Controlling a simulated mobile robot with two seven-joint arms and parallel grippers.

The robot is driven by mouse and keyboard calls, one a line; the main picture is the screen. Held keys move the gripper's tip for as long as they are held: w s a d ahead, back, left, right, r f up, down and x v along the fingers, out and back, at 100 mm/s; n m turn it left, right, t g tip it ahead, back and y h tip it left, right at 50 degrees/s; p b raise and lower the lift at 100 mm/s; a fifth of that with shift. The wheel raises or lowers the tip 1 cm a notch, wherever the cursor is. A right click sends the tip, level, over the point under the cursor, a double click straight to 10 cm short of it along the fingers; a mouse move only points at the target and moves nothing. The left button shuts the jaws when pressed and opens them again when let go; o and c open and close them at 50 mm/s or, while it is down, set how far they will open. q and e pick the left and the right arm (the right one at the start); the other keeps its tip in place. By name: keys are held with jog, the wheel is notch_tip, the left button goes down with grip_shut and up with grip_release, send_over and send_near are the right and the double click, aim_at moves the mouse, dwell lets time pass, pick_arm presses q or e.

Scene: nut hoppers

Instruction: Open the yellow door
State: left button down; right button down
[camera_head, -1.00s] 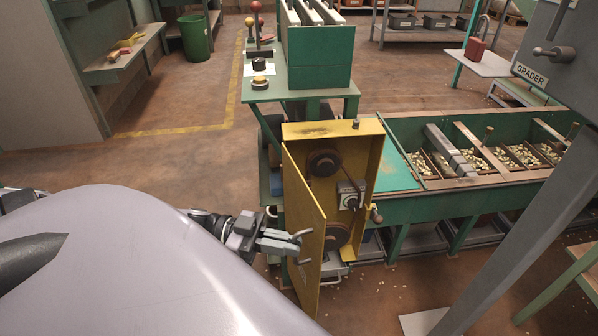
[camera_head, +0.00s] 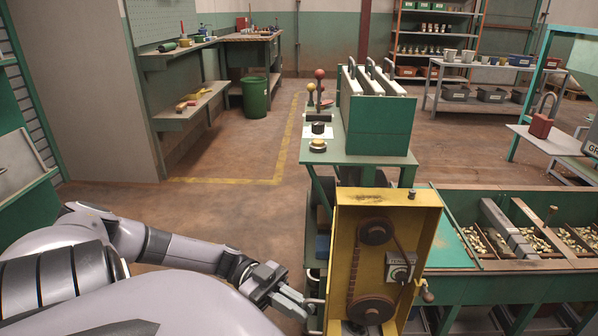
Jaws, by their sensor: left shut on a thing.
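The yellow cabinet (camera_head: 425,213) stands at the lower middle of the head view, its front open and its inside exposed. The yellow door (camera_head: 335,275) is swung out on the cabinet's left side and shows nearly edge-on, as a narrow strip. My left gripper (camera_head: 311,302) is at the door's left, low in the picture, shut on the door's handle. The exact grip on the handle is small and partly hard to make out. The lower end of the door is cut off by the picture's edge. My right gripper is not in view.
Inside the cabinet are two dark pulleys (camera_head: 376,231) with a belt and a small labelled box (camera_head: 399,266). A green stand (camera_head: 378,125) is behind. Green hopper bins (camera_head: 500,266) with nuts extend right. Open floor (camera_head: 225,215) lies to the left.

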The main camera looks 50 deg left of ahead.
pick_arm(q)
jog(key=shift+w+a, duration=0.1)
jog(key=c, duration=1.2)
grip_release()
jog(key=v, duration=0.7)
jog(key=shift+a, duration=0.1)
